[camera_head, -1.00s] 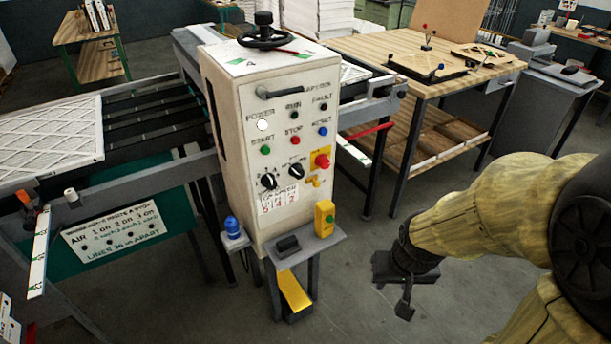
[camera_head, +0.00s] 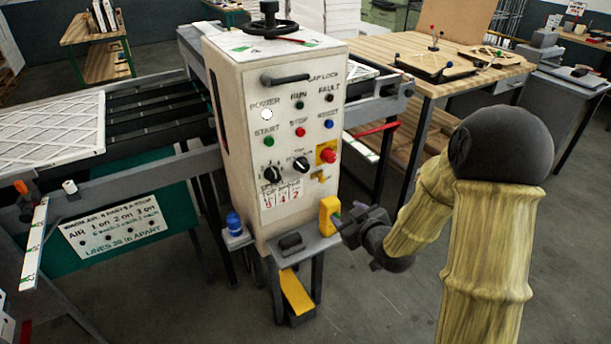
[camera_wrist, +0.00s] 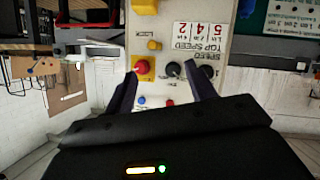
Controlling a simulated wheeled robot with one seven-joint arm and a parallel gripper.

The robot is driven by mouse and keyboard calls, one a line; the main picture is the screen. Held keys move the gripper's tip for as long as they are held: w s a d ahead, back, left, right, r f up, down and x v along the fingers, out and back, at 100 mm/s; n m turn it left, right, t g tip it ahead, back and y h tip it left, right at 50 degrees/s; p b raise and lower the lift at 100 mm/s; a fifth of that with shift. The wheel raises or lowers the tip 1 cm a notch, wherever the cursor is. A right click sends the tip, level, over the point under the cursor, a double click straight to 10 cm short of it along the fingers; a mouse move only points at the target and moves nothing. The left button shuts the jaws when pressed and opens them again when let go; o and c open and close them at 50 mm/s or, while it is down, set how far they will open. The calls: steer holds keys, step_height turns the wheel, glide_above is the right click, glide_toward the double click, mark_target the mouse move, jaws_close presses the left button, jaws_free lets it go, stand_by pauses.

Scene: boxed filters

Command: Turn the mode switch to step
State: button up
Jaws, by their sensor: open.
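The control cabinet (camera_head: 235,110) carries two black knobs below its coloured buttons. The right knob (camera_head: 301,164), beside the red button on a yellow plate, appears to be the mode switch; its lettering is too small to read. It also shows upside down in the wrist view (camera_wrist: 173,69). The left knob (camera_head: 272,174) also shows in the wrist view (camera_wrist: 206,72), near lettering that reads "SPEED". My gripper (camera_head: 350,220) is open and empty, to the lower right of the panel and apart from the knobs. In the wrist view my gripper's fingers (camera_wrist: 162,72) frame the right knob and red button.
The red button (camera_head: 327,156) sits just right of the right knob. A yellow box (camera_head: 328,214) stands on the cabinet's front shelf close to my gripper. A blue-topped button (camera_head: 233,222) is at the shelf's left. A wooden table (camera_head: 470,88) stands behind; floor at right is open.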

mark_target(305, 168)
steer(key=shift+w+a+r+n+t+y+b, duration=0.25)
steer(key=shift+w+a+n+t+y, duration=0.2)
steer(key=shift+a+t+y, duration=0.45)
steer(key=shift+w+a+r+n+t+y+b, duration=0.1)
steer(key=shift+w+a+n+t+y+b, duration=0.3)
steer(key=shift+a+t+y, duration=0.45)
steer(key=shift+w+d, duration=0.1)
steer(key=p+x, duration=0.4)
steer(key=x, duration=1.3)
steer(key=shift+f, duration=0.1)
steer(key=c, duration=1)
steer(key=shift+o, duration=0.2)
